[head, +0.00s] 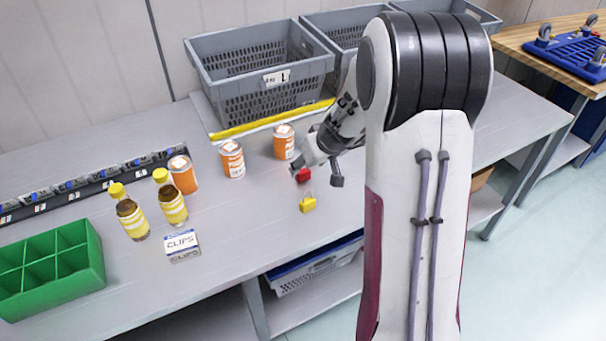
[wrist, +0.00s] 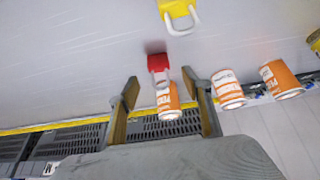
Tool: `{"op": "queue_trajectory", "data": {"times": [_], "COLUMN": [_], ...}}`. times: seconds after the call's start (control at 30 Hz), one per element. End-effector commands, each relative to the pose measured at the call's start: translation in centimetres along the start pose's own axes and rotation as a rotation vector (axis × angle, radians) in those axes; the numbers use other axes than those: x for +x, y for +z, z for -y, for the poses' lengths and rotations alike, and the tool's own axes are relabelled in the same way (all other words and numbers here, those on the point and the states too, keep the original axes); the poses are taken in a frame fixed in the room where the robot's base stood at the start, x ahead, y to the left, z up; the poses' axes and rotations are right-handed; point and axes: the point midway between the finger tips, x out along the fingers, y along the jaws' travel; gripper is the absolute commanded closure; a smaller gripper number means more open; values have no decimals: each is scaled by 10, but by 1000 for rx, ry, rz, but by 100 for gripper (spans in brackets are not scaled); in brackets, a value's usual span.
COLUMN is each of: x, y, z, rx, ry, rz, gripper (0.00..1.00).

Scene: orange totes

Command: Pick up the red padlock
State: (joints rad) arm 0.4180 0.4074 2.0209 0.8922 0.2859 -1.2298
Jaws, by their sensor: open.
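The red padlock (head: 303,175) lies on the grey table in the head view, right by my gripper's fingertips and partly hidden by them. In the wrist view the red padlock (wrist: 157,62) lies just beyond the fingertips, roughly in line with the gap, with its pale shackle pointing toward my gripper. My gripper (wrist: 163,86) is open and empty, its two fingers wide apart. In the head view my gripper (head: 316,172) is low over the table. A yellow padlock (head: 308,204) lies just in front of the red one; it also shows at the top of the wrist view (wrist: 178,8).
Orange-and-white jars (head: 232,159) (head: 284,142) stand behind and left of the padlocks. Two yellow-capped bottles (head: 132,218), a clips box (head: 182,245) and a green divided box (head: 50,268) are farther left. Grey crates (head: 262,75) line the back. The table in front is clear.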

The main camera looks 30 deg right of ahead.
Motion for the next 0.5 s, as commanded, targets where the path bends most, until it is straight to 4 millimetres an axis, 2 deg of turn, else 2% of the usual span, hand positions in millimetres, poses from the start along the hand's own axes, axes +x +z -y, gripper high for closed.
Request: {"op": "queue_trajectory", "data": {"times": [0.17, 0.5], "x": [7, 36], "y": [1, 3], "z": [0, -1], "rx": [0, 1], "ry": [0, -1], "rz": [1, 2], "gripper": [51, 51]}}
